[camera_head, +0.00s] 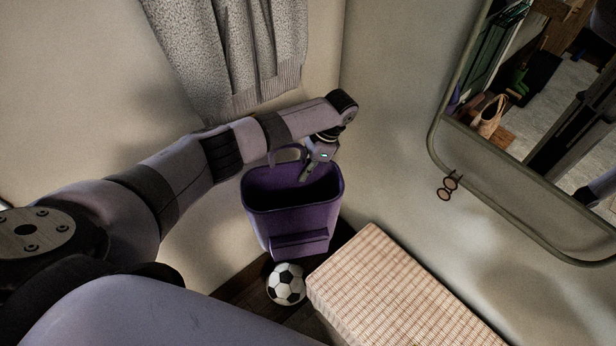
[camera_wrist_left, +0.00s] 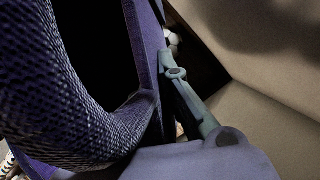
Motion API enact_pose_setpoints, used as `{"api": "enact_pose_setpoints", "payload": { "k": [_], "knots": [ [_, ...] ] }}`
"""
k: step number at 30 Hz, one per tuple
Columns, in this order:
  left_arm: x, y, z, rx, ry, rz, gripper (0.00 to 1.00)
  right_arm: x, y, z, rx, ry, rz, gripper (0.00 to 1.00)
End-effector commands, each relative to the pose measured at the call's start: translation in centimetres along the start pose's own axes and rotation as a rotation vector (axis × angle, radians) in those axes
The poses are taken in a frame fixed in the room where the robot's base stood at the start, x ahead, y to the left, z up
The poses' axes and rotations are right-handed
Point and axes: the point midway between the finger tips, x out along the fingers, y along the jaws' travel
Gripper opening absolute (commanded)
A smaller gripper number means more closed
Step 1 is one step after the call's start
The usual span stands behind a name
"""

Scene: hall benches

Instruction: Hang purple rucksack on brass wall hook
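The purple rucksack (camera_head: 293,222) is upright with its open top facing up, in the corner, and seems to hang clear of the floor. My left gripper (camera_head: 307,172) is at its back rim, beside the carrying loop (camera_head: 287,148), and appears shut on it. In the left wrist view the purple fabric (camera_wrist_left: 75,120) fills the left side, and one grey finger (camera_wrist_left: 185,95) lies along it; the other finger is hidden. My right gripper is not in view.
A bench or box with a woven checked top (camera_head: 385,290) stands at the lower right. A soccer ball (camera_head: 286,284) lies on the dark floor under the rucksack. A grey knitted cloth (camera_head: 240,60) hangs behind my left arm. A framed mirror (camera_head: 437,110) is on the right wall.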

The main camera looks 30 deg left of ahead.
Motion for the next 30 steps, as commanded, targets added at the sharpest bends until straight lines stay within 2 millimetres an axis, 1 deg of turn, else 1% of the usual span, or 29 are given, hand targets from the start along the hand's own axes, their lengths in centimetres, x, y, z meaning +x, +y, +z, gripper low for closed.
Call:
{"api": "enact_pose_setpoints", "payload": {
  "k": [1,21,30],
  "knots": [
    [0.3,-0.4,0.1,-0.002,-0.001,0.000,0.00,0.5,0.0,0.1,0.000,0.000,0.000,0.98],
    [1.2,-3.8,1.9,-0.002,-0.001,0.000,0.00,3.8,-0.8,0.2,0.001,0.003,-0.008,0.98],
    [2.1,-4.8,2.0,-0.001,0.000,0.001,0.00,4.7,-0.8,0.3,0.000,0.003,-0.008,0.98]
  ]
}}
